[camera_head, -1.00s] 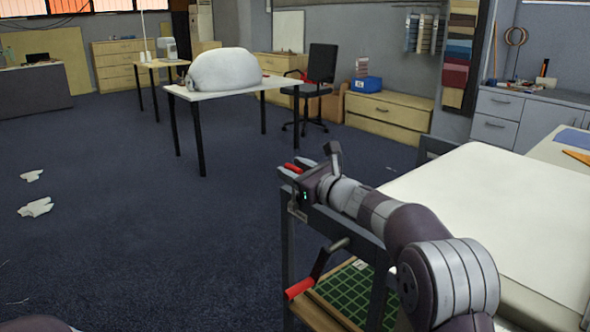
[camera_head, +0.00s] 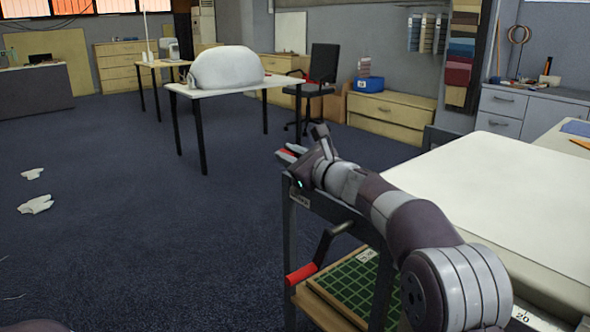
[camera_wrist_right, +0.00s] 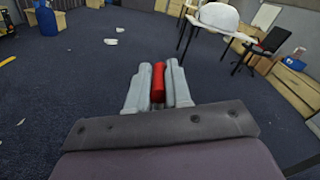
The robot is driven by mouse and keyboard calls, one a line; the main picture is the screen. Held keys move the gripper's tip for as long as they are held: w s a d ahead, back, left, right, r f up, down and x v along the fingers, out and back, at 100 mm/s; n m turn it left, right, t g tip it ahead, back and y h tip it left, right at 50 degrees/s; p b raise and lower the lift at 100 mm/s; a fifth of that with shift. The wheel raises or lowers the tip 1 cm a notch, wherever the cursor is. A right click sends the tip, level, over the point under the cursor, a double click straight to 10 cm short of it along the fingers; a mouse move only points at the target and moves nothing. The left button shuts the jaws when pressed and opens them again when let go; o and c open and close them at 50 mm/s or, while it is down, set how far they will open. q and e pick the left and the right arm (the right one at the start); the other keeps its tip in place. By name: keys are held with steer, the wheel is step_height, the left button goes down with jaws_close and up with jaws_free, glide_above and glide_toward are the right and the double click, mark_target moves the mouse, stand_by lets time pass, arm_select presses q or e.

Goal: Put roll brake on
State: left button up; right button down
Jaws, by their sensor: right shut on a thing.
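My right gripper (camera_head: 288,152) is at the top of the grey roll stand's near corner, at the table's left end. It is shut on a red grip (camera_wrist_right: 158,82), which lies between its two pale fingers in the right wrist view. The red grip looks like the brake lever's handle, but what it joins to is hidden by my gripper and wrist. A crank with a red handle (camera_head: 301,273) hangs lower on the stand's side, apart from the gripper. My left gripper is out of view.
The long table with white cloth (camera_head: 490,190) stands right of my right arm. A green gridded board (camera_head: 352,288) lies on the lower shelf. A white table (camera_head: 278,82) with a rounded white bundle stands farther back. Open carpet (camera_head: 120,220) lies to the left, with white scraps.

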steer(key=shift+s+a+f+n+b, duration=0.5)
steer(key=shift+a+n+b, duration=0.25)
steer(key=shift+b, duration=0.7)
steer(key=shift+s+a+f+n+b, duration=0.35)
steer(key=shift+s+a+n+b, duration=0.4)
steer(key=shift+b, duration=0.7)
steer(key=shift+w+d, duration=0.1)
steer(key=shift+w, duration=0.1)
steer(key=c, duration=1.1)
jaws_free()
steer(key=shift+o, duration=0.2)
steer(key=b+v, duration=0.1)
steer(key=v, duration=1.1)
steer(key=shift+s+d, duration=0.15)
steer(key=shift+s, duration=0.15)
